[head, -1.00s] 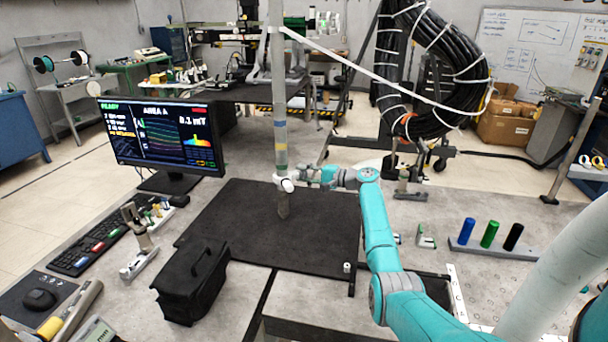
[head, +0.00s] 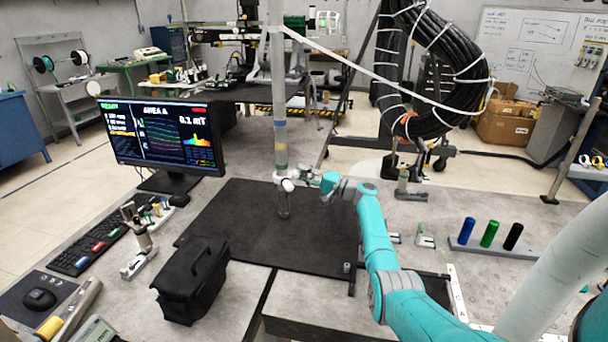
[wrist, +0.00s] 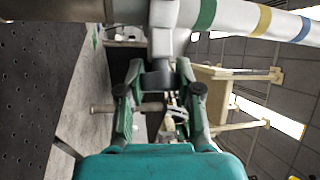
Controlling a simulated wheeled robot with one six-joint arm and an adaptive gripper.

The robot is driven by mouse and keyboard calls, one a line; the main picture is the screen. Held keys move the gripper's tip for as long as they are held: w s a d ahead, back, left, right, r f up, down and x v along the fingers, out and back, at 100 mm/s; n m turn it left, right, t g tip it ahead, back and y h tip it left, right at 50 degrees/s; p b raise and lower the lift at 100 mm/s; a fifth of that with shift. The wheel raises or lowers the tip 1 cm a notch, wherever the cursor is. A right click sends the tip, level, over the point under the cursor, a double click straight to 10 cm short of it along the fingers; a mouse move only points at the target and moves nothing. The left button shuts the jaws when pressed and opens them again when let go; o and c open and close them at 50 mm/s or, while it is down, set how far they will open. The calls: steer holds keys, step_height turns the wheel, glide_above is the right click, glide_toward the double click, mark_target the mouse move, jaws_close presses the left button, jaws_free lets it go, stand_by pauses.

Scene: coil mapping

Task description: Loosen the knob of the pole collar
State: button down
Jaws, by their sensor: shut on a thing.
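The pole (head: 281,120) is pale, with blue and yellow bands, and stands upright over the dark mat in the head view. The white pole collar (head: 284,182) is around it near its lower end. In the wrist view the pole (wrist: 240,18) runs across the top and the collar (wrist: 162,14) sits on it. My gripper (head: 300,180) is at the right side of the collar. In the wrist view my gripper (wrist: 158,70) is shut on the dark knob (wrist: 157,80), which lies between the fingertips and is partly hidden by them.
The dark mat (head: 240,235) lies below the pole. A black case (head: 192,280) and a monitor (head: 160,135) stand to the left. A rack with blue, green and black cylinders (head: 488,248) is at the right. A pale strap (head: 370,75) slopes from the pole above my arm.

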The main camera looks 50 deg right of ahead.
steer(key=shift+r, duration=0.1)
steer(key=c, duration=0.7)
jaws_free()
steer(key=shift+c, duration=0.2)
steer(key=v, duration=0.7)
steer(key=shift+s, duration=0.2)
steer(key=shift+d, duration=0.1)
